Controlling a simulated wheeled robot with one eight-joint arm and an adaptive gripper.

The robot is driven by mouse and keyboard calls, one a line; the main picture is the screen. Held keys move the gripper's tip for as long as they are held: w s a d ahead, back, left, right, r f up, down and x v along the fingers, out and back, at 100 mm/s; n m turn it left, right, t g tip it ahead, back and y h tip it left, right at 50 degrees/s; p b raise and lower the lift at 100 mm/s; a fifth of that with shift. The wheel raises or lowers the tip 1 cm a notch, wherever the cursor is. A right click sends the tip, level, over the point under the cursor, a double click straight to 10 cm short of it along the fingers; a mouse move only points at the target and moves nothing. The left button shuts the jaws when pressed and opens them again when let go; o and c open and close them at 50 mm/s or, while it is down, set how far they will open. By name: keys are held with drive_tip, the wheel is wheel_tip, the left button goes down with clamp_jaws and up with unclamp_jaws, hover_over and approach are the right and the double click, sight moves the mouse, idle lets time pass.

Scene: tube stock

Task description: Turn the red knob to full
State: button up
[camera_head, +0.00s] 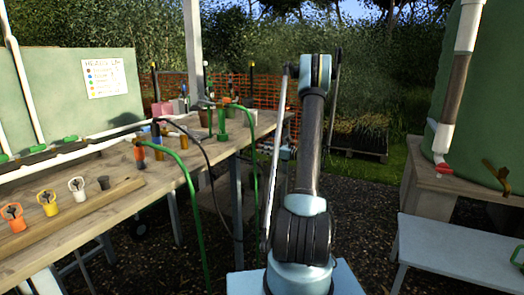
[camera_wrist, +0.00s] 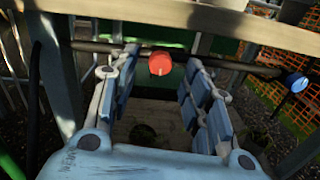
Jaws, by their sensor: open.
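The red knob (camera_wrist: 160,64) shows in the wrist view. It is round, with a pale mark on its face, on a dark horizontal pipe (camera_wrist: 245,66) below a wooden edge. My gripper (camera_wrist: 160,78) is open, with one blue-padded finger to the left of the knob and the other to the right. The knob appears between the fingertips with a gap on each side; I cannot tell how far beyond them it is. In the head view I cannot make out this knob, and my gripper is hidden behind my arm.
A blue knob (camera_wrist: 297,82) sits farther right on the same pipe. A wooden beam (camera_wrist: 200,18) crosses above the fingers. In the head view, a wooden bench (camera_head: 110,205) with green hoses (camera_head: 192,190) stands left of my arm, and a blue-grey bench (camera_head: 455,250) stands right.

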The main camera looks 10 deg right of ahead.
sight(257, 146)
drive_tip(key=shift+x, duration=1.3)
clamp_jaws()
drive_tip(key=shift+m, duration=0.6)
unclamp_jaws()
